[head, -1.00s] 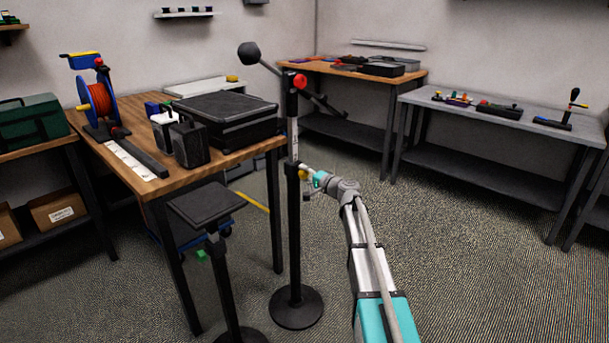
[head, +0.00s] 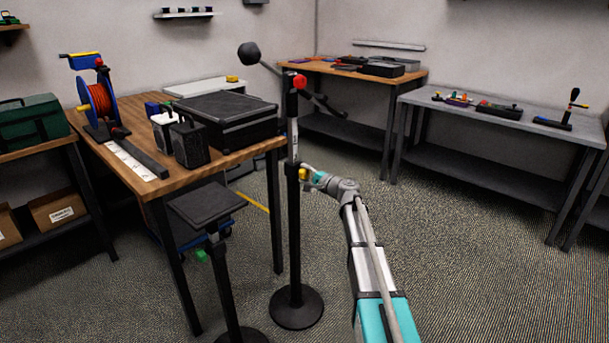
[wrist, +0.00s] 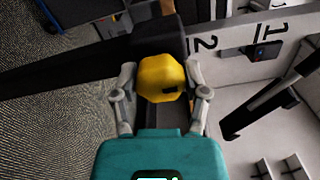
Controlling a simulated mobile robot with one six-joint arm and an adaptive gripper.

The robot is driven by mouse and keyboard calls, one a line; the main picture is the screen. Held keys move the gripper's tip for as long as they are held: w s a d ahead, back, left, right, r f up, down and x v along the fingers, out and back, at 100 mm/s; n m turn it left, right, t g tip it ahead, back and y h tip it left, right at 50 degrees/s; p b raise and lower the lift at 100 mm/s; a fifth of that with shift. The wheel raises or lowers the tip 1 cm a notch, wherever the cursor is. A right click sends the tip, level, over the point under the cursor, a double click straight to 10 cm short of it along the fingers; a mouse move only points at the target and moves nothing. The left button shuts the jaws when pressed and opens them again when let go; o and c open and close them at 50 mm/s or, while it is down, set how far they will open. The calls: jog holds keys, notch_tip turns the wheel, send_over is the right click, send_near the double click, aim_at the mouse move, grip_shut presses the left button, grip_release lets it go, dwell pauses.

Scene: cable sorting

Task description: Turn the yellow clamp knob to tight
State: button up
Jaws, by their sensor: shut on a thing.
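The yellow clamp knob (head: 303,174) sits on the side of the black upright stand (head: 293,230), below its white scale strip. In the wrist view the knob (wrist: 160,76) is a faceted yellow block with a small dark mark at its lower right. My gripper (head: 309,172) reaches it from the right. In the wrist view my gripper (wrist: 161,72) has one grey finger on each side of the knob and is shut on it. The knob's face towards my palm is partly in view; any tight marking cannot be made out.
The stand carries a red knob (head: 300,82) and a slanting boom with a black ball (head: 249,54). A wooden table (head: 150,187) with a black case (head: 226,115) is at left. A grey bench (head: 480,113) stands at right. Open floor lies between.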

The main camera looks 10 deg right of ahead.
jog(key=o, duration=1.1)
jog(key=shift+o, duration=0.2)
jog(key=shift+s, duration=0.1)
jog(key=v, duration=1.2)
